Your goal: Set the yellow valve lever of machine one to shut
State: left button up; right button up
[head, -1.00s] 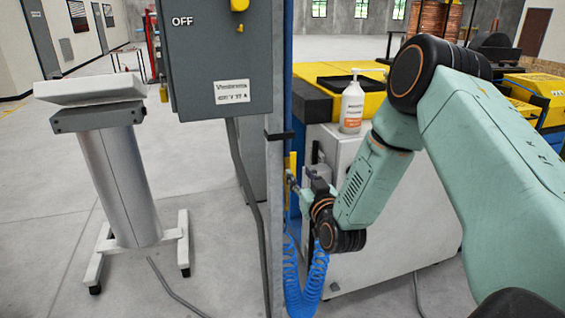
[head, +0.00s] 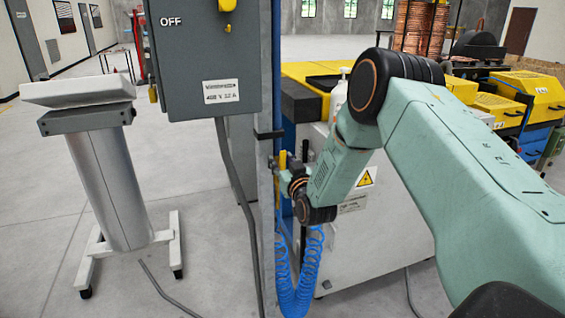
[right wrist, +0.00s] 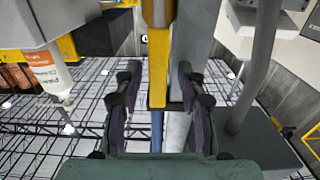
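The yellow valve lever (head: 282,161) stands upright beside the grey post in the head view. In the right wrist view the yellow lever (right wrist: 158,75) comes down from the top edge between my fingers. My right gripper (head: 288,172) is close at the lever, partly hidden by its own wrist. The right wrist view shows the right gripper (right wrist: 159,100) open, with one dark finger on each side of the lever and gaps between. The valve body is not clearly seen. My left gripper is out of view.
A grey electrical box (head: 205,60) marked OFF hangs on the grey post (head: 265,200). A coiled blue hose (head: 297,285) hangs below my right wrist. A white machine cabinet (head: 385,230) stands behind.

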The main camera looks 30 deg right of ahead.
jog(key=shift+d+f, duration=0.1)
jog(key=shift+d, duration=0.1)
jog(key=c, duration=0.6)
jog(key=shift+w+a, duration=0.1)
jog(key=shift+a, duration=0.05)
grip_shut()
